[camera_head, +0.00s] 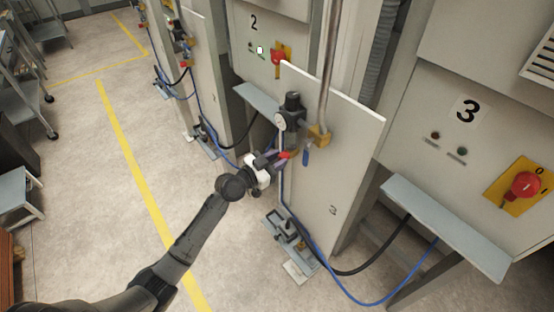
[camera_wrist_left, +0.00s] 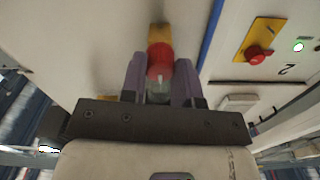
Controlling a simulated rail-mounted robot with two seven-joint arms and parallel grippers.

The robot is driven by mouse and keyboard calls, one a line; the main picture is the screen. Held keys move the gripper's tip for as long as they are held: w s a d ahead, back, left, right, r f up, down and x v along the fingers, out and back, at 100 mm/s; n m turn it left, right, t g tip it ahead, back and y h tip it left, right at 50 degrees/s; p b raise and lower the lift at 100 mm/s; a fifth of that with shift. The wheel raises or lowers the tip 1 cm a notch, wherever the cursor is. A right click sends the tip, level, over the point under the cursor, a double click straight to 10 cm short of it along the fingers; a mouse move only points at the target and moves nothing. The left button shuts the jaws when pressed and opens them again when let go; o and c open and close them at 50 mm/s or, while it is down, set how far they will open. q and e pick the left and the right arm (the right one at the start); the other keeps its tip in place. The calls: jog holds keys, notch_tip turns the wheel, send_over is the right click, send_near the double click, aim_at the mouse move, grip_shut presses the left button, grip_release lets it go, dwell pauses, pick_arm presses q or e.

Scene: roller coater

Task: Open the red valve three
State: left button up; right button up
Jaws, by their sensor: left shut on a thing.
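The red valve (camera_head: 286,154) sits on the line at the edge of the white panel (camera_head: 345,150) marked 3, below a round gauge (camera_head: 280,121). My left gripper (camera_head: 279,157) reaches it from the left and is shut on it. In the left wrist view, the red valve (camera_wrist_left: 160,60) lies between the two purple-grey fingers of my left gripper (camera_wrist_left: 160,82), with a brass-coloured fitting (camera_wrist_left: 159,33) just beyond it. The fingers hide the sides of the valve. My right gripper is not in view.
A blue-handled valve (camera_head: 306,157) and a brass fitting (camera_head: 319,135) are close on the right. Red rotary switches are on cabinet 3 (camera_head: 525,185) and cabinet 2 (camera_head: 277,57). Blue and black hoses loop near the floor. Open floor lies left, with a yellow line (camera_head: 130,170).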

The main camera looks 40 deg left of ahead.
pick_arm(q)
jog(key=n+p, duration=0.1)
jog(key=n, duration=0.2)
jog(key=shift+r+n, duration=0.1)
jog(key=shift+n, duration=0.3)
jog(key=n+p, duration=0.1)
jog(key=n, duration=0.3)
jog(key=shift+n, duration=0.3)
jog(key=n+p, duration=0.2)
jog(key=n, duration=0.4)
jog(key=shift+n+p, duration=0.35)
jog(key=shift+n, duration=1.35)
jog(key=o, duration=0.9)
